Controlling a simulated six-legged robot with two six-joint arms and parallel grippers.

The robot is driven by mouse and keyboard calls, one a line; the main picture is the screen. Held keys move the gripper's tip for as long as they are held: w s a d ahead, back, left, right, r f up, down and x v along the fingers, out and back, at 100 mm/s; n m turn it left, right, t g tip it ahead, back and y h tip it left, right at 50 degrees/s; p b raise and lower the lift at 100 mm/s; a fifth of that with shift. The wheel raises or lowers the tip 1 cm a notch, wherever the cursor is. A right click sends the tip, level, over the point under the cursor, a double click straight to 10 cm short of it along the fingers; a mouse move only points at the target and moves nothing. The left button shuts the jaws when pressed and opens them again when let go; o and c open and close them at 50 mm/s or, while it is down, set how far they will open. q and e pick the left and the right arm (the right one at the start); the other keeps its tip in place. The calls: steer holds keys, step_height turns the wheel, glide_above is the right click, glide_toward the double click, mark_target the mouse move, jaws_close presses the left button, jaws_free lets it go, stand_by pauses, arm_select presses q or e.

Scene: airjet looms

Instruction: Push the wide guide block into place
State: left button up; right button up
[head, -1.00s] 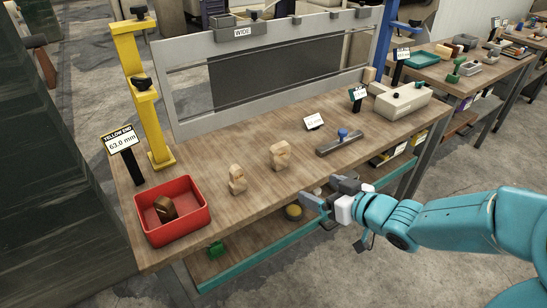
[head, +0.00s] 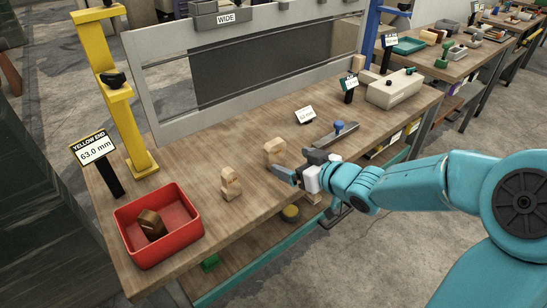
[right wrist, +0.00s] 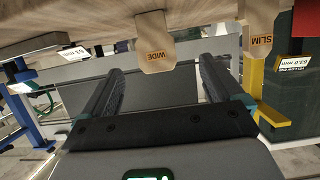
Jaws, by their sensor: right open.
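The wide guide block (head: 274,147) is a pale wooden block standing on the workbench, left of my right gripper (head: 293,166). In the right wrist view, which is upside down, the block (right wrist: 155,48) shows its WIDE label ahead of and between the fingertips. My right gripper (right wrist: 162,72) is open and empty. In the head view it is at the bench's front edge, and its fingers partly overlap the block's lower side. I cannot tell whether they touch it. My left gripper is not in view.
The slim block (head: 231,184) stands left of the wide one. A red bin (head: 190,245) holds a dark brown block. A yellow post (head: 120,110) and grey frame (head: 140,90) stand behind. A dark bar with a blue knob (head: 338,130) lies right of the gripper.

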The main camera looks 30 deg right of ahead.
mark_target(278, 153)
steer(key=x, duration=0.3)
steer(key=shift+w+a+f, duration=0.1)
steer(key=shift+w+f, duration=0.05)
steer(key=x, duration=0.2)
steer(key=b+x, duration=0.1)
steer(key=x, duration=0.3)
steer(key=shift+d, duration=0.4)
steer(key=shift+w, duration=0.1)
steer(key=c, duration=1.1)
